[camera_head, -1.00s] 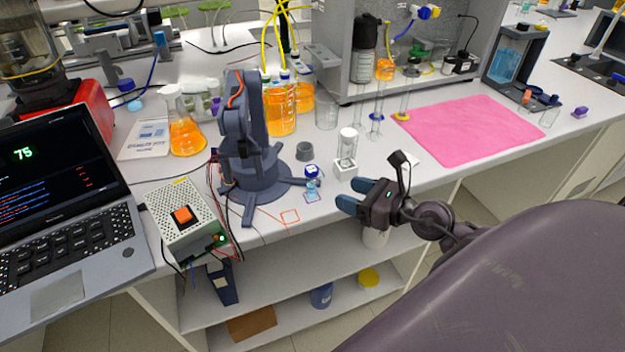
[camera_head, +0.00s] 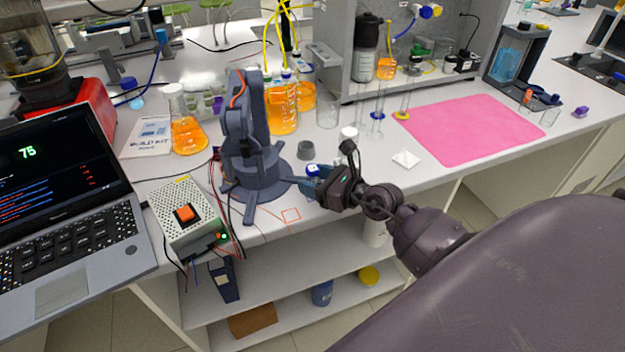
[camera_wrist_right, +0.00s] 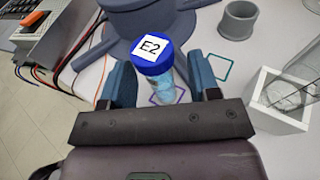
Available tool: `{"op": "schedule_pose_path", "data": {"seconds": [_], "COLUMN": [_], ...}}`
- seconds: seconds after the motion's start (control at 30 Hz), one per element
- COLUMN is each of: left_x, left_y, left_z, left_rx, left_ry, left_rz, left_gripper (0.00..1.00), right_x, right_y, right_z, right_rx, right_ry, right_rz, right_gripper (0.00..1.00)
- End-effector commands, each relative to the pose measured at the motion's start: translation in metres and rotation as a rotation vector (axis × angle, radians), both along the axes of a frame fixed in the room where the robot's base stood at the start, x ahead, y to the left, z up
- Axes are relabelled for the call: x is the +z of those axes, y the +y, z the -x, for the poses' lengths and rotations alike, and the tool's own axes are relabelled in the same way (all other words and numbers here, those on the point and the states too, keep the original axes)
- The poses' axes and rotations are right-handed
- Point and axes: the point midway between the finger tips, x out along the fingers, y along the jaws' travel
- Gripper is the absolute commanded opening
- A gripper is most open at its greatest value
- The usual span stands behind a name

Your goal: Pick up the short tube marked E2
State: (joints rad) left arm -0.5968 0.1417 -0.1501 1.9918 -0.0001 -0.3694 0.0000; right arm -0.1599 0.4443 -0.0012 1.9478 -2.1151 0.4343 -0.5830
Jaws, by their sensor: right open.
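The short tube marked E2 (camera_wrist_right: 153,52) has a blue cap with a white E2 label and a clear body with light blue contents. In the right wrist view it stands between the two blue fingers of my right gripper (camera_wrist_right: 160,82), which is open, with a gap visible on the finger sides. In the head view the tube's blue cap (camera_head: 312,170) shows at the fingertips of my right gripper (camera_head: 306,185), and its body is mostly hidden. My left gripper is not in view.
A small dark robot arm (camera_head: 253,165) stands just left of the tube. A grey cup (camera_head: 306,150) is behind it. A white block holder (camera_wrist_right: 278,100) with a clear vessel is close to the right finger. The pink mat (camera_head: 470,130) lies clear at right.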

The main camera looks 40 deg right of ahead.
Motion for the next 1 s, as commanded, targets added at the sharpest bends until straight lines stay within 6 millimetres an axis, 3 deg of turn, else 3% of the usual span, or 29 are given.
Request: {"op": "schedule_pose_path", "data": {"seconds": [0.37, 0.7, 1.0], "left_x": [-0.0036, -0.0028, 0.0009], "left_y": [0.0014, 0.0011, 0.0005], "left_z": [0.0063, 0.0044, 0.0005], "left_rx": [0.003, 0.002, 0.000], "left_ry": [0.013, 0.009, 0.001], "left_rz": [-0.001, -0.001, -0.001], "left_gripper": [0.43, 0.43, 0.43], "right_x": [-0.0019, -0.0018, 0.0025], "right_y": [0.0032, 0.0032, 0.0033], "right_z": [-0.0082, -0.0080, -0.0082], "right_rx": [0.000, 0.000, 0.000], "right_ry": [0.000, 0.000, -0.001], "right_rz": [0.000, 0.000, 0.001], "right_gripper": [0.54, 0.03, 0.03]}}
